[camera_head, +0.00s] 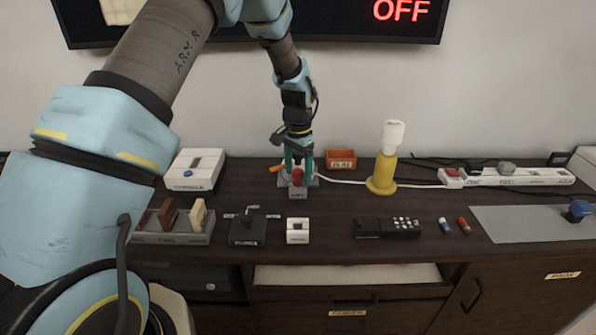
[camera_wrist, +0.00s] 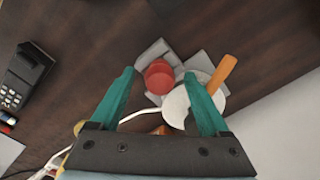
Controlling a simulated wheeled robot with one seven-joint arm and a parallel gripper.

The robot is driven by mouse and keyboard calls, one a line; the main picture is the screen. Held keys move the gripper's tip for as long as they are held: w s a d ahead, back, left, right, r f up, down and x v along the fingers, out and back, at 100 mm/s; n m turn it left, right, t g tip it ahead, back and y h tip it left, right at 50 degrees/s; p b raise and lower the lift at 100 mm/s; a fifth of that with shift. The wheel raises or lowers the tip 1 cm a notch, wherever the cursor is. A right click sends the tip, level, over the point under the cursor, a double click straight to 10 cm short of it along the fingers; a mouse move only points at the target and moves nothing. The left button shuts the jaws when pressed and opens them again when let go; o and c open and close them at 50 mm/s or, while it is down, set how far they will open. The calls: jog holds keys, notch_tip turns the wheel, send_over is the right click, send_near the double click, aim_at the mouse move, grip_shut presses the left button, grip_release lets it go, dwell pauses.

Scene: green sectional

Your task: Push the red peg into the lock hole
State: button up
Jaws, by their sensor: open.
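The red peg (camera_head: 297,175) stands at a small grey block (camera_head: 298,193) near the back middle of the table. In the wrist view the red peg (camera_wrist: 158,77) has a round top and rises from the grey block (camera_wrist: 153,50). My gripper (camera_head: 298,169) is open above it, pointing down. In the wrist view my gripper (camera_wrist: 158,73) has its teal fingers apart, one to each side of the peg in the picture. I see no clear contact. The lock hole cannot be made out; the peg or block may hide it.
A white round item (camera_wrist: 178,107) with an orange handle (camera_wrist: 222,74) lies close beside the block. An orange bin (camera_head: 341,160) and a yellow-based lamp (camera_head: 383,172) stand to the right.

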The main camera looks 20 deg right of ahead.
jog(key=shift+r, duration=0.1)
notch_tip(320, 180, up, 11)
jog(key=b, duration=0.2)
jog(key=shift+f, duration=0.2)
dwell(0.5)
jog(key=a+r+n, duration=0.2)
jog(key=a+n, duration=0.4)
jog(key=a, duration=1.3)
jog(key=s+a+n, duration=0.3)
jog(key=s+a, duration=0.2)
jog(key=a, duration=0.3)
jog(key=s+a+n+t, duration=0.1)
jog(key=s+a+n, duration=0.2)
jog(key=a, duration=0.6)
jog(key=s, duration=0.2)
jog(key=shift+s+a+f+n+t, duration=0.3)
jog(key=shift+s+f+n, duration=0.05)
jog(key=shift+s+n, duration=0.05)
